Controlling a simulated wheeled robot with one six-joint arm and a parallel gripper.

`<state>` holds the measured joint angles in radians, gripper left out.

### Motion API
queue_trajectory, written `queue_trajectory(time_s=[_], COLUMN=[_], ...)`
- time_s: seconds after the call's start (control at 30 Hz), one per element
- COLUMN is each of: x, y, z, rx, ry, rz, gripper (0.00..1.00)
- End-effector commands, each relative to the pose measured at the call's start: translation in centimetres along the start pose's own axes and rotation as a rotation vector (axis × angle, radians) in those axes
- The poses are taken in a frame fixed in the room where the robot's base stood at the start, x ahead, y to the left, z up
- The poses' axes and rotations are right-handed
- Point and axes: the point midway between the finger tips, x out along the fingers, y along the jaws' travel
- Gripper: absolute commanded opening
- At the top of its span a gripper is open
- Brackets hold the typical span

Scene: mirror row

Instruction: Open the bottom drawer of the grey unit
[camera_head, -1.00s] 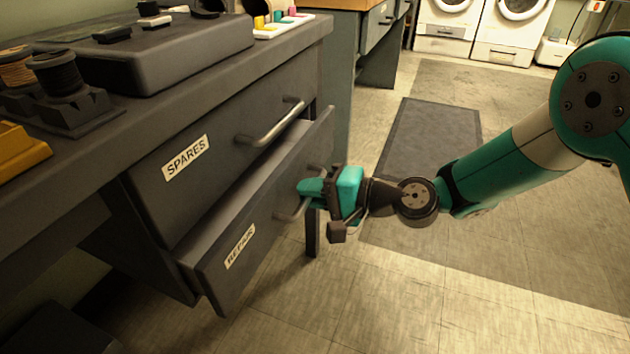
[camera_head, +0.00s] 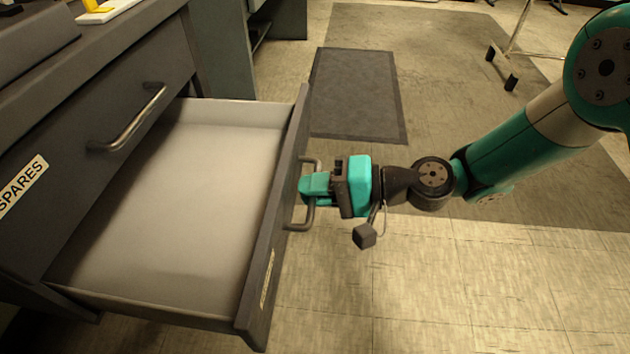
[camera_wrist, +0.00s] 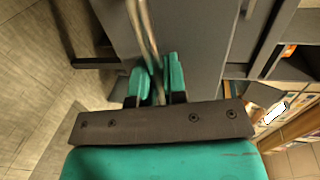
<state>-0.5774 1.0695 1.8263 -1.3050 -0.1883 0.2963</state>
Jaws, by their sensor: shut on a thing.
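The grey unit (camera_head: 75,110) stands at the left in the head view. Its bottom drawer (camera_head: 170,200) is pulled far out, and its pale inside is empty where I can see it. The drawer front carries a bar handle (camera_head: 302,226). My gripper (camera_head: 314,186) is shut on that handle, with its teal fingers around the bar. In the wrist view the handle (camera_wrist: 146,30) runs between the two fingers (camera_wrist: 157,82). The upper drawer, labelled SPARES (camera_head: 22,184), is shut above it.
A dark mat (camera_head: 357,95) lies on the floor beyond the drawer. Another bench (camera_head: 225,45) stands behind the unit. A stand with dark feet (camera_head: 508,62) is at the upper right. The tiled floor (camera_head: 470,290) right of the drawer is clear.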

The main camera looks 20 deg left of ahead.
Motion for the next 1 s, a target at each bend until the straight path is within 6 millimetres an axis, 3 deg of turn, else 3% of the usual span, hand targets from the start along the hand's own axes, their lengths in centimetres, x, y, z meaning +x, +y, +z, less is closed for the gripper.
queue_trajectory(time_s=[0.27, 0.3, 0.37, 0.83, 1.0], x=[-0.1, -0.1, -0.1, -0.2, -1.8], y=[-0.1, -0.1, -0.1, 0.0, -0.2], z=[-0.3, -0.3, -0.3, -0.1, -0.2], rx=[-0.004, -0.004, -0.003, 0.000, 0.002], ry=[0.009, 0.009, 0.009, 0.004, 0.007], rz=[-0.001, -0.001, -0.001, 0.000, 0.000], gripper=[0.00, 0.22, 0.35, 0.36, 0.36])
